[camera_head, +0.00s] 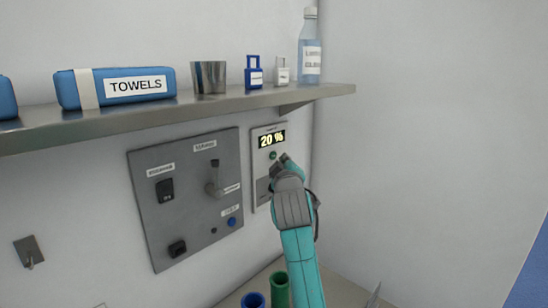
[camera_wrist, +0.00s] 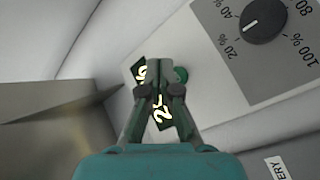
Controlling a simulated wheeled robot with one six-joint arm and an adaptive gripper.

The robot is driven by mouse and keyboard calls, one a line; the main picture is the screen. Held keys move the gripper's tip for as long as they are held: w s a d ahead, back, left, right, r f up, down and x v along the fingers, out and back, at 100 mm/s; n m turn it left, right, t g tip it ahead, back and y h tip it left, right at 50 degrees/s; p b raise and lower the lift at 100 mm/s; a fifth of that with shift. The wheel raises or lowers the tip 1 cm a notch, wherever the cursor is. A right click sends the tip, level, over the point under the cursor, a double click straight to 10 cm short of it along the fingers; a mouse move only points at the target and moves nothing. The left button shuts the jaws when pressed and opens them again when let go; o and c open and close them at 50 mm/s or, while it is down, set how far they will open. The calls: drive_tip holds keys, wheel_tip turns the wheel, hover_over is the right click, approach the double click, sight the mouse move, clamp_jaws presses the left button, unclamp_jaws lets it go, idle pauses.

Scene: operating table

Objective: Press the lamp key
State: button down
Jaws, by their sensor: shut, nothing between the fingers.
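A pale wall panel (camera_head: 257,133) bears a lit display (camera_head: 271,140) reading 20 % and, just below it, a round green key (camera_head: 273,155). I cannot read a lamp label on it. My gripper (camera_head: 285,160) is shut and empty, its tips in front of the panel, just right of the green key. In the wrist view my closed fingertips (camera_wrist: 160,72) overlap the display (camera_wrist: 139,72), and the green key (camera_wrist: 181,73) shows right beside them. I cannot tell whether the tips touch the panel.
A dial (camera_wrist: 264,20) marked in percent sits lower on the panel. A grey control plate (camera_head: 190,235) with switches and a blue button (camera_head: 232,222) is to the left. Open wall lies to the right.

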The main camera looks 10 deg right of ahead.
drive_tip(key=shift+s+d, duration=0.7)
drive_tip(key=shift+s, duration=0.3)
drive_tip(key=shift+s+d, duration=0.7)
drive_tip(key=shift+s, duration=0.3)
